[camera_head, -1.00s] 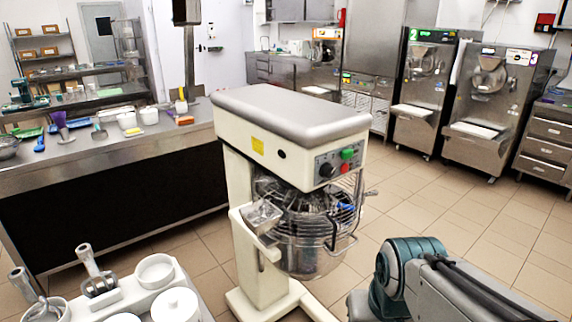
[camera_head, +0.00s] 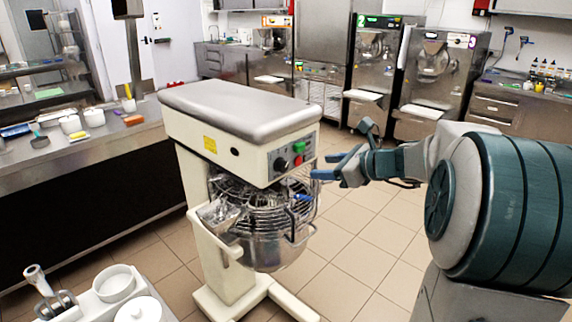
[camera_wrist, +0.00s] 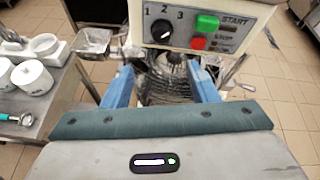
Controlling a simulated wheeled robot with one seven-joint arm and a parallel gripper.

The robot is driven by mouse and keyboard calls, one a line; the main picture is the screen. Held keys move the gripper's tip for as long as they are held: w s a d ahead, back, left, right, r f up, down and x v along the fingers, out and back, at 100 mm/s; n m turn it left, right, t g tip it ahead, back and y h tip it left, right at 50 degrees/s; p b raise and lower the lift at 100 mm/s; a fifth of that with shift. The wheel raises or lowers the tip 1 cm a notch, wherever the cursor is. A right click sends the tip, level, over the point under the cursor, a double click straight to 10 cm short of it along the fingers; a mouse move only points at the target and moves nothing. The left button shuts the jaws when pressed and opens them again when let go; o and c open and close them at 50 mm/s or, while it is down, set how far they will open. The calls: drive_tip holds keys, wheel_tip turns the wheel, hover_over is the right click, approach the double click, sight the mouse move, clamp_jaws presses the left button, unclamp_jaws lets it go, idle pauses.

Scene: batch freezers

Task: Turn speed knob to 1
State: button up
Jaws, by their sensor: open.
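The black speed knob (camera_head: 280,164) sits on the front panel of the cream mixer (camera_head: 215,140). In the wrist view the knob (camera_wrist: 163,31) shows at the top, with the numbers 1, 2 and 3 printed to its left and above it. Its pointer is too small to read surely. My gripper (camera_head: 324,167) is open and empty, to the right of the panel and apart from it. In the wrist view the two blue fingers (camera_wrist: 161,67) are spread wide below the knob.
A green START button (camera_wrist: 207,23) and a red STOP button (camera_wrist: 198,43) are right of the knob. The mixer's wire guard and bowl (camera_head: 265,235) are below the panel. A cart with white pots (camera_head: 115,283) stands at front left. Tiled floor is clear to the right.

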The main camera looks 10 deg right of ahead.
sight(285, 167)
drive_tip(key=p+x, duration=0.1)
drive_tip(key=x, duration=1.2)
drive_tip(key=shift+w+a, duration=0.15)
drive_tip(key=shift+w, duration=0.25)
drive_tip(key=c, duration=0.9)
